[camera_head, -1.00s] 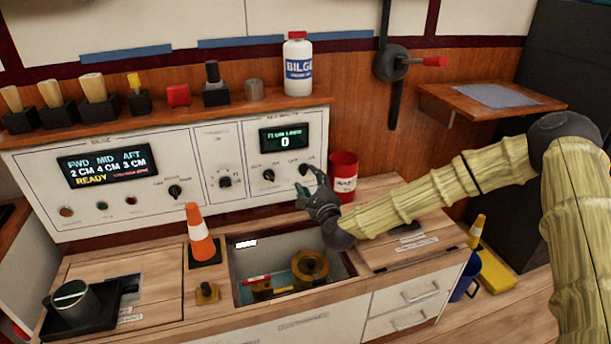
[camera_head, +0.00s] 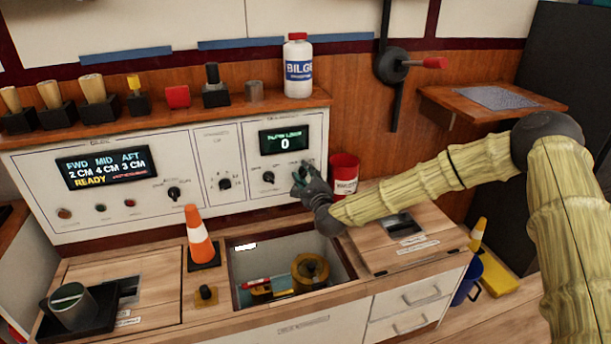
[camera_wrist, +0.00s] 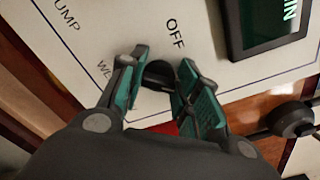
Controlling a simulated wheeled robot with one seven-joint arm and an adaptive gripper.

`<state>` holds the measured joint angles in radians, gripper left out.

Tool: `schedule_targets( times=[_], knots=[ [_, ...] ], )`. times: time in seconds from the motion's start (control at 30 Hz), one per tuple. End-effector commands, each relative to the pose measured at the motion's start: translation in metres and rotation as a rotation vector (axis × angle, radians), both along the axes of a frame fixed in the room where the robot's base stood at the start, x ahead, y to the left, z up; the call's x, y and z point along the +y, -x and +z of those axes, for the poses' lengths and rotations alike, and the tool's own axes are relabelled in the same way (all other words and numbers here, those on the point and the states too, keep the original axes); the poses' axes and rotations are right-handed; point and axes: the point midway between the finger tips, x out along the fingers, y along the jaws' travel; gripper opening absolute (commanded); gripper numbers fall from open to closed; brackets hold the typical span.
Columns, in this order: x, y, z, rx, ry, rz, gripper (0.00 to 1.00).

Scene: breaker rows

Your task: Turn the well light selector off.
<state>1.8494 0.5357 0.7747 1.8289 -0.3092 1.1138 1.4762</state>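The well light selector (camera_wrist: 160,74) is a dark round knob on the white panel (camera_head: 100,210). In the wrist view it lies between my two fingertips, with the word OFF printed above it and a partly hidden label starting "WE" to its left. Its pointer direction is hidden. My gripper (camera_wrist: 161,78) has its teal-padded fingers apart, one on each side of the knob; firm contact does not show. In the head view my gripper (camera_head: 306,177) is at the panel's lower right, covering most of the knob.
Other knobs (camera_head: 268,178) sit left of my gripper, below a small display (camera_head: 284,141). A red can (camera_head: 344,175) stands close to its right. An orange cone (camera_head: 199,238) and an open bin (camera_head: 340,285) are below. A white bottle (camera_head: 298,68) stands on the shelf above.

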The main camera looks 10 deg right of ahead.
Motion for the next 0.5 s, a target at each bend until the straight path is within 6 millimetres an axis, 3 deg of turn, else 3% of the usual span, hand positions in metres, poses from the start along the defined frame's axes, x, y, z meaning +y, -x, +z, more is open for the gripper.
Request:
schedule_targets(
  times=[0.5],
  knots=[
    [0.0007,0.0002,0.0009,-0.017,0.087,0.001,0.09]
  ],
)
